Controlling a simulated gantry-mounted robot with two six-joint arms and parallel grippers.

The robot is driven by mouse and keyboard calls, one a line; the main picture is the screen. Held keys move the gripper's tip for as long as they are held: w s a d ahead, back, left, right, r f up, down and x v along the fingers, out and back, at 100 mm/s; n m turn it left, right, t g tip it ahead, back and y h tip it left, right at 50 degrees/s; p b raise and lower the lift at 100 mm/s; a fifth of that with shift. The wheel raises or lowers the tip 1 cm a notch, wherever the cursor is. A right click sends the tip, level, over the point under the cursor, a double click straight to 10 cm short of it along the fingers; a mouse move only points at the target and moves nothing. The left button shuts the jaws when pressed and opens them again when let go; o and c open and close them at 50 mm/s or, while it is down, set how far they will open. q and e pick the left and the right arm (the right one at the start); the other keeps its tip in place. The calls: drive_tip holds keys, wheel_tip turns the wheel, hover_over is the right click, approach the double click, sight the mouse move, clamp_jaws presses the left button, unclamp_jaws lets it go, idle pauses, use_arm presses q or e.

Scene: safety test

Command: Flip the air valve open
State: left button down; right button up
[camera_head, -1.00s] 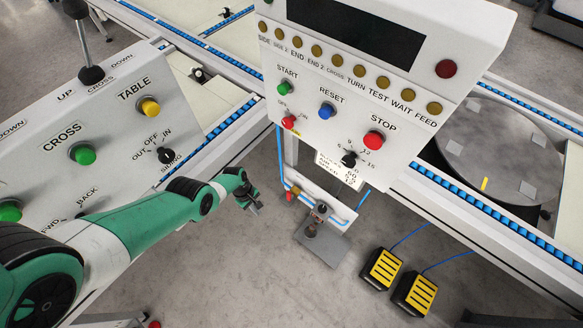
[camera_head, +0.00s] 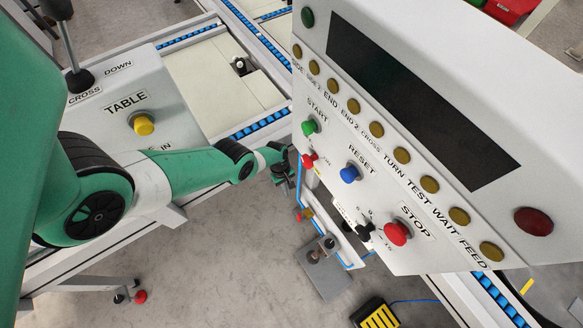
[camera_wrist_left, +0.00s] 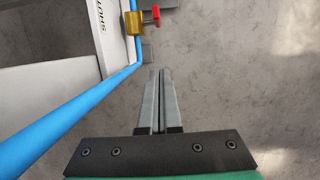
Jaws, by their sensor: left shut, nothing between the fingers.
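The air valve is a small brass-coloured body with a red handle. In the head view the valve (camera_head: 307,213) sits low below the control panel, by the blue air hose. In the wrist view the valve (camera_wrist_left: 136,22) is at the top, with its red handle (camera_wrist_left: 153,15) sticking out to the right. My left gripper (camera_head: 288,181) is above and left of the valve in the head view. In the wrist view its fingers (camera_wrist_left: 161,72) are together and empty, pointing up the picture, apart from the valve and slightly right of it. My right gripper is not in view.
The control panel (camera_head: 350,120) with buttons overhangs the valve on the right. A blue hose (camera_wrist_left: 70,122) runs along the left of the fingers in the wrist view. A second console (camera_head: 150,90) stands left. A yellow foot pedal (camera_head: 378,316) is on the floor.

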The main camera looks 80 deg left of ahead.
use_arm(q)
drive_tip(key=w+d+f+b, duration=0.2)
drive_tip(key=d+f+b, duration=0.4)
drive_tip(key=f, duration=0.2)
drive_tip(key=shift+f+b, duration=0.3)
drive_tip(key=shift+f, duration=0.1)
